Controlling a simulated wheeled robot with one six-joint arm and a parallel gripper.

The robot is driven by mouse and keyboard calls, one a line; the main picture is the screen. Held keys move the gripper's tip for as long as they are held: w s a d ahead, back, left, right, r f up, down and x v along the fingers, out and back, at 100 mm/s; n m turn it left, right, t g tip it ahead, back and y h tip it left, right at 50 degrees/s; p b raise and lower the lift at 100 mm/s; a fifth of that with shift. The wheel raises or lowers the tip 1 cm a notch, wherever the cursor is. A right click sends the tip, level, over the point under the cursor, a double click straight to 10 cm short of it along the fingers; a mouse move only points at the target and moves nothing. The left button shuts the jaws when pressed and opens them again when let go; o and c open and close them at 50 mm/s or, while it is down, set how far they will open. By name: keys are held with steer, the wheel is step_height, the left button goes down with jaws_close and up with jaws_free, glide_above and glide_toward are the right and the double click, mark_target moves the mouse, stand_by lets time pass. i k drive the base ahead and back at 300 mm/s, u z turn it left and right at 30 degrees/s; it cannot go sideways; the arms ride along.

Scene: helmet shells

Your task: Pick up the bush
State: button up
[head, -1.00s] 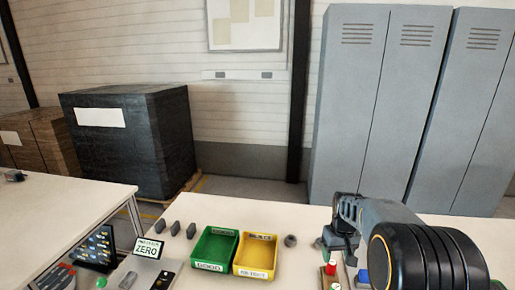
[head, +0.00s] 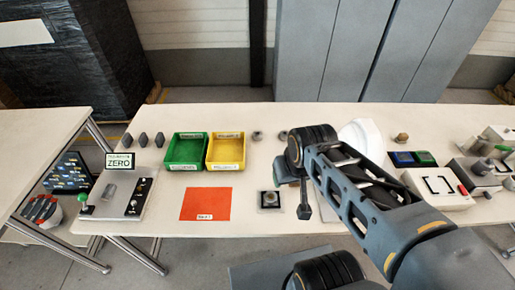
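No label marks the bush. A small grey round piece (head: 257,135) stands on the table right of the yellow bin, and a similar one (head: 283,134) sits beside it, close to my arm. A small brass-coloured piece (head: 402,137) stands farther right. I cannot tell which is the bush. My gripper (head: 304,211) points down over the front of the table, right of a dark square block with a round pale top (head: 269,199). It is seen edge-on, so its finger gap is hidden. It is apart from the grey pieces, which are behind it.
Green (head: 186,151) and yellow (head: 226,151) bins stand behind an orange sheet (head: 206,204). A panel with a ZERO display (head: 119,162) is at left. A white rounded shell (head: 362,135) is partly behind my arm. Devices (head: 440,188) crowd the right. Lockers stand behind.

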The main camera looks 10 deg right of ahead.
mark_target(270, 197)
steer(key=u, duration=0.5)
steer(key=k, duration=0.35)
steer(key=u, duration=0.6)
